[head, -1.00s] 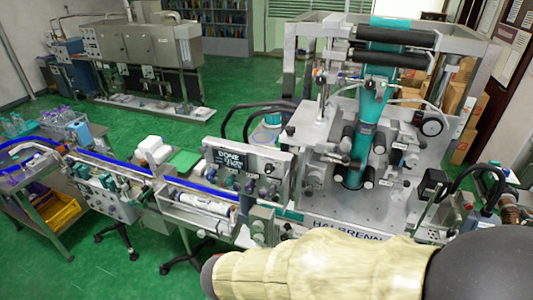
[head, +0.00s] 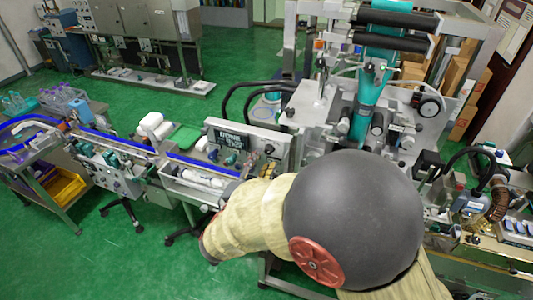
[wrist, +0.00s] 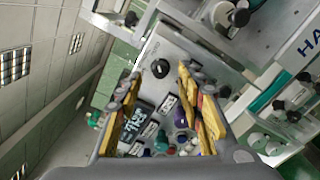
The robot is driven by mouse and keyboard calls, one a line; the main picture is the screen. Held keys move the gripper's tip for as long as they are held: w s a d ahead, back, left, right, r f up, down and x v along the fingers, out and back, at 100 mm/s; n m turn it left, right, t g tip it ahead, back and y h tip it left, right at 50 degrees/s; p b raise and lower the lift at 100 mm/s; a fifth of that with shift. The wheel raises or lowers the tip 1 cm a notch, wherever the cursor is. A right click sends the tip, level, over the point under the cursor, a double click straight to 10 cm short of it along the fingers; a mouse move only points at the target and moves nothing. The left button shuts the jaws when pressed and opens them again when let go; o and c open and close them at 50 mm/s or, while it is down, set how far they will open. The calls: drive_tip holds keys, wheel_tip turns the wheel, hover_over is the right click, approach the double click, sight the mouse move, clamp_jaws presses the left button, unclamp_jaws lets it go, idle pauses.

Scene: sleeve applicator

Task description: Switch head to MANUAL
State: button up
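The control panel (head: 243,138) of the sleeve machine stands upright at the centre of the head view, with a dark screen (head: 229,136) and several knobs below it. In the wrist view, the tilted panel shows a black knob (wrist: 160,68), a dark screen (wrist: 138,122), small label plates and several coloured knobs (wrist: 183,142). No label is readable enough to tell which switch is for the head. My gripper (wrist: 158,76) is open and empty. Its yellow-padded fingers frame the panel, apart from the knobs. My arm hides the machine's lower front in the head view.
The applicator head (head: 370,85) with black rollers rises behind the panel. A conveyor (head: 120,147) with blue rails runs left. A trolley with a yellow bin (head: 67,187) stands at far left. Green floor (head: 120,265) is clear at front left.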

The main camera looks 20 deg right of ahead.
sight(268, 152)
drive_tip(key=shift+p+x, duration=0.35)
drive_tip(key=shift+x, duration=1.45)
clamp_jaws()
